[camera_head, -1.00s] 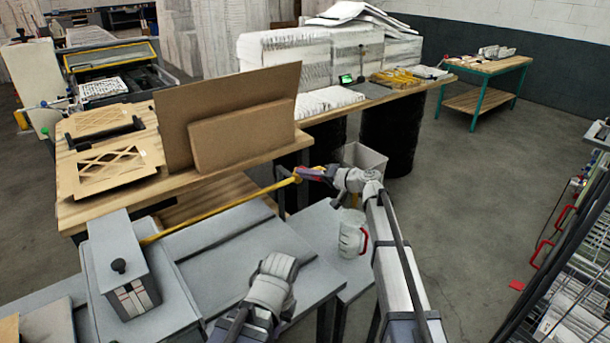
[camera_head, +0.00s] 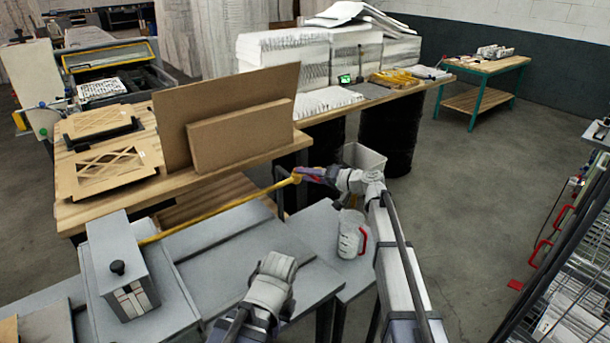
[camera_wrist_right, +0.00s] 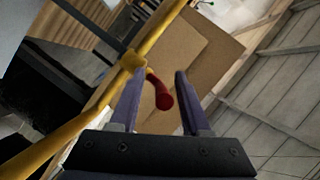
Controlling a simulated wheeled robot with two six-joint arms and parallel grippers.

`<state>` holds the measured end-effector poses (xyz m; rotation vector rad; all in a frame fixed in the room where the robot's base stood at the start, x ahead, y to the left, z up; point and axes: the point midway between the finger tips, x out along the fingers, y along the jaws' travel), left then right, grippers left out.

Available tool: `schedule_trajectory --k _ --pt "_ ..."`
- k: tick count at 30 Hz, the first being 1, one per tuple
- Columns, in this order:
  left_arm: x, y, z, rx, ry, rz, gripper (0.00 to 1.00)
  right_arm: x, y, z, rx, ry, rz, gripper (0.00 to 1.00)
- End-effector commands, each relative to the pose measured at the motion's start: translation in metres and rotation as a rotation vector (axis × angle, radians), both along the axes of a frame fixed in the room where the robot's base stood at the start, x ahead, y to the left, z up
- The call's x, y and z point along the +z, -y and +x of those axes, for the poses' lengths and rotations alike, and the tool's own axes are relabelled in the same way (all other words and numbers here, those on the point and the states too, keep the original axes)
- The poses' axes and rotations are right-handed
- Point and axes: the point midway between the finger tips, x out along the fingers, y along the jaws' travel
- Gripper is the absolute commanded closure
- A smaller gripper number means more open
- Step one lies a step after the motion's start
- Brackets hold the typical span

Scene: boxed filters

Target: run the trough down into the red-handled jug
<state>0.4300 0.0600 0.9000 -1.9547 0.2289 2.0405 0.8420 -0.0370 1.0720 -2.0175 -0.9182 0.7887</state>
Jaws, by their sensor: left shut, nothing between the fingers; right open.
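The red-handled jug (camera_head: 350,236), pale and translucent, stands upright on a low grey shelf, its red handle to the right. A thin yellow pipe (camera_head: 215,210) runs from the grey boxed machine toward my right gripper. In the right wrist view the yellow pipe (camera_wrist_right: 55,142) carries a short red lever (camera_wrist_right: 162,92). My right gripper (camera_head: 308,174) is open at the pipe's end; in the wrist view its fingers (camera_wrist_right: 155,88) stand either side of the lever, with gaps showing. My left gripper (camera_head: 278,266) is shut and empty over the grey table. No trough interior or liquid is clearly visible.
The grey table (camera_head: 235,250) lies under the pipe. A wooden bench (camera_head: 190,190) holds upright brown boards (camera_head: 235,110) behind it. A pale bin (camera_head: 365,158) stands behind my right wrist. A wire rack (camera_head: 570,270) is at the right; the floor between is open.

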Motion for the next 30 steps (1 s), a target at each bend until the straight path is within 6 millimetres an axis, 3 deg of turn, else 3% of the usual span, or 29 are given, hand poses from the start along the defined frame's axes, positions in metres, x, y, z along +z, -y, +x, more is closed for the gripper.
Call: schedule_trajectory --k 9,15,26,30 --pt "0.012 0.000 0.000 0.000 0.000 0.000 1.00 0.013 0.042 -0.029 -0.002 0.001 0.001 0.53" --pt "0.015 0.000 0.000 0.000 0.000 0.000 1.00 0.015 0.053 -0.037 0.001 0.000 0.001 0.53" --pt "0.014 0.000 0.000 0.000 0.000 0.000 1.00 0.014 0.053 -0.039 0.003 -0.001 -0.003 0.53" --pt "0.014 0.000 0.000 0.000 0.000 0.000 1.00 0.000 0.033 -0.060 0.046 -0.034 -0.056 0.53"
